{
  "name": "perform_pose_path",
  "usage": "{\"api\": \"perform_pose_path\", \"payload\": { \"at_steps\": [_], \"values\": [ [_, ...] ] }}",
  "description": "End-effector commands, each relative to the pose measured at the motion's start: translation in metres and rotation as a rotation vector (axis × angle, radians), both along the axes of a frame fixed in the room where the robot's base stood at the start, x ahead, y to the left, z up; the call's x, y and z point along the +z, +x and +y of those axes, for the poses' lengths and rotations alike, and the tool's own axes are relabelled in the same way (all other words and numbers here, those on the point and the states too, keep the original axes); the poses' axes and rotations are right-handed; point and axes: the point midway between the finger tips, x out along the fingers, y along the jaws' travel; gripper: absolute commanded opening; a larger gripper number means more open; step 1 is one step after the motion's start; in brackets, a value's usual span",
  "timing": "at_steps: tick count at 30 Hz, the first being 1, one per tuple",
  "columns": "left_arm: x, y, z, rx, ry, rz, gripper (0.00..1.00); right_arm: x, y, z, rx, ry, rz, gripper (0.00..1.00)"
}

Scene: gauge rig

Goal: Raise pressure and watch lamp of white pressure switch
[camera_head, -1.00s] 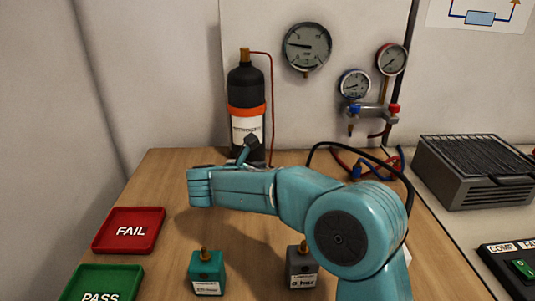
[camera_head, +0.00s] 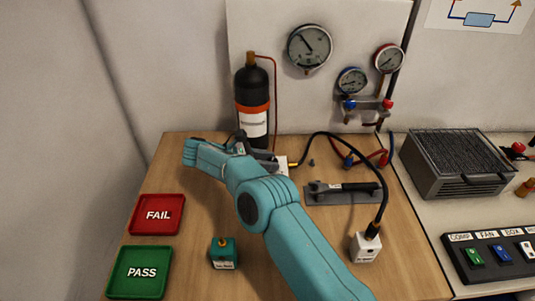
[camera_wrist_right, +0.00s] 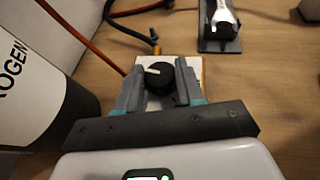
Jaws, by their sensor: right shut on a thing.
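The white pressure switch (camera_head: 366,247) stands upright at the right front of the wooden bench, with a black hose on its top fitting. I cannot make out a lit lamp on it. My right gripper (camera_wrist_right: 158,84) is shut on a black knob (camera_wrist_right: 154,70) with a white mark, on a small white box (camera_wrist_right: 196,68). In the head view my right gripper (camera_head: 262,158) is partly hidden by its own arm, beside the black bottle. The needle of the large wall gauge (camera_head: 310,47) points up and left. My left gripper is not in view.
A black gas bottle (camera_head: 252,100) stands close left of my right gripper. FAIL (camera_head: 158,228) and PASS (camera_head: 124,289) trays lie at left, a teal block (camera_head: 224,256) near the front. A grey plate with a black-handled tool (camera_head: 345,196) lies right of my arm.

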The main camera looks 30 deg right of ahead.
Motion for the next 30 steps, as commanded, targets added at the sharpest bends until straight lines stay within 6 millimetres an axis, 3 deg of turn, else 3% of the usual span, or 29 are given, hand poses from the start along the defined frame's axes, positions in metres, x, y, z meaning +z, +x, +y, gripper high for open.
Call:
{"api": "perform_pose_path", "payload": {
  "at_steps": [17,18,20,30],
  "values": [
    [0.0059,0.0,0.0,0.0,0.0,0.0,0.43,0.0022,0.0003,-0.0011,-0.028,-0.002,-0.008,0.07],
    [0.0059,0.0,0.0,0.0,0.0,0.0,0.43,0.0022,0.0003,-0.0011,-0.028,-0.002,-0.008,0.44],
    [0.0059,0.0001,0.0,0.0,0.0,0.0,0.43,0.0021,0.0002,-0.001,-0.028,-0.002,-0.008,0.63],
    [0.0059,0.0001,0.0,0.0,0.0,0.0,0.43,0.0037,0.0,-0.0005,-0.028,0.0,-0.005,0.63]
  ]
}}
